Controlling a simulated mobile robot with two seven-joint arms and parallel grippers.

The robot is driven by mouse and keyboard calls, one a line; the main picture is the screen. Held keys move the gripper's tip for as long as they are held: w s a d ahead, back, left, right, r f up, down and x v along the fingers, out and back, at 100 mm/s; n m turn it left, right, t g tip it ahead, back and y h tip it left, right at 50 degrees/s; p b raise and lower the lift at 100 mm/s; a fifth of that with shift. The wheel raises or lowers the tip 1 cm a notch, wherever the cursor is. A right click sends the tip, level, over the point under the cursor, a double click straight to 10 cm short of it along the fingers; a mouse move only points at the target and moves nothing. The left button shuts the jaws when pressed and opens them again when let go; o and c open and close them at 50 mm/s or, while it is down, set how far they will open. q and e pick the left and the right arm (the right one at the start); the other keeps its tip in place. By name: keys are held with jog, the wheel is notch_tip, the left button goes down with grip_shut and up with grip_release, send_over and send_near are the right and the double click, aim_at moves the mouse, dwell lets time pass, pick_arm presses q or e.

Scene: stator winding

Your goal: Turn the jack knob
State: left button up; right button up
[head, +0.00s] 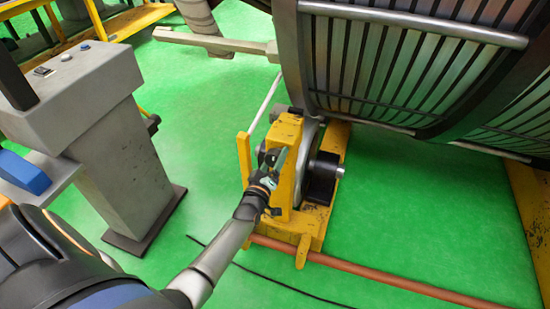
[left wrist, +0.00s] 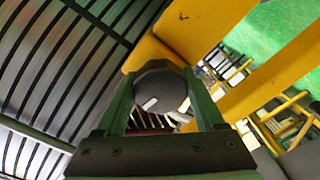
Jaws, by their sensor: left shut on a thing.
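The jack knob (left wrist: 160,88) is a dark round knob with a white mark. It sits between the two green fingers of my left gripper (left wrist: 165,110) in the left wrist view. The fingers are shut on its two sides. In the head view my left gripper (head: 272,165) is at the near left face of the yellow jack stand (head: 287,150), and it hides the knob there. My right gripper is not in view.
The large slatted stator (head: 400,65) hangs over the jack stand. A grey control pedestal (head: 115,150) stands at the left. An orange pipe (head: 380,278) and a black cable (head: 270,280) lie on the green floor. Open floor lies between pedestal and stand.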

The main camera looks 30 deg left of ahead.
pick_arm(q)
jog(key=shift+n, duration=0.6)
jog(key=o, duration=1.4)
jog(key=shift+c, duration=0.2)
jog(key=p+v, duration=0.2)
jog(key=v, duration=1)
jog(key=shift+s, duration=0.3)
